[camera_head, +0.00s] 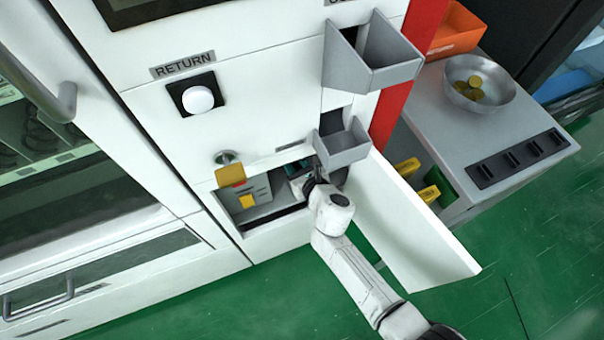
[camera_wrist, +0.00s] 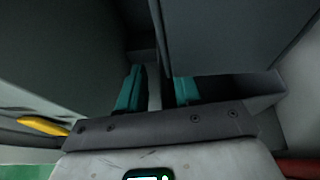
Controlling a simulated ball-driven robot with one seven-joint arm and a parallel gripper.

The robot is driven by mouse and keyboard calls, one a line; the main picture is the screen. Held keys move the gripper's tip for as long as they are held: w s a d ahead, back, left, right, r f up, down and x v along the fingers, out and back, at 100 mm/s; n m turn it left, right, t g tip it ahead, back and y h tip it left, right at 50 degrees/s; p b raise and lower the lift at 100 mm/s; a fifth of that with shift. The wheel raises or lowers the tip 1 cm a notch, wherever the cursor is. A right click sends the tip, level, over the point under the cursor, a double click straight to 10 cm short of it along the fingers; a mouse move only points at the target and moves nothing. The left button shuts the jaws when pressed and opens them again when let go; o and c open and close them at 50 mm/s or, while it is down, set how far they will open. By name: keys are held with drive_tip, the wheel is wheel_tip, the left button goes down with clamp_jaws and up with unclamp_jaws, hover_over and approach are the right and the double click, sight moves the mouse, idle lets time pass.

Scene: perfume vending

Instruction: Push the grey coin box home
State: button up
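The grey coin box (camera_head: 260,192) sits inside the low open compartment of the white machine, with a yellow piece (camera_head: 247,201) at its front. My gripper (camera_head: 301,184) reaches into the right side of that compartment, beside the box and below a grey cup. In the wrist view my gripper (camera_wrist: 158,90) has two teal fingers standing apart, with a narrow pale strip seen beyond the gap. Dark grey surfaces lie close ahead on both sides; I cannot tell whether a finger touches the box. The box's back and right end are partly hidden.
The white compartment door (camera_head: 410,225) hangs open to the right of my arm. A small grey cup (camera_head: 343,147) juts out just above my gripper, with a larger grey chute (camera_head: 372,60) higher. A key with an orange tag (camera_head: 230,175) hangs above the compartment. A side counter (camera_head: 450,125) carries a coin bowl (camera_head: 497,97).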

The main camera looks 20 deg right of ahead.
drive_tip(key=shift+w+f, duration=0.2)
drive_tip(key=shift+w, duration=0.35)
drive_tip(key=shift+c, duration=0.3)
clamp_jaws()
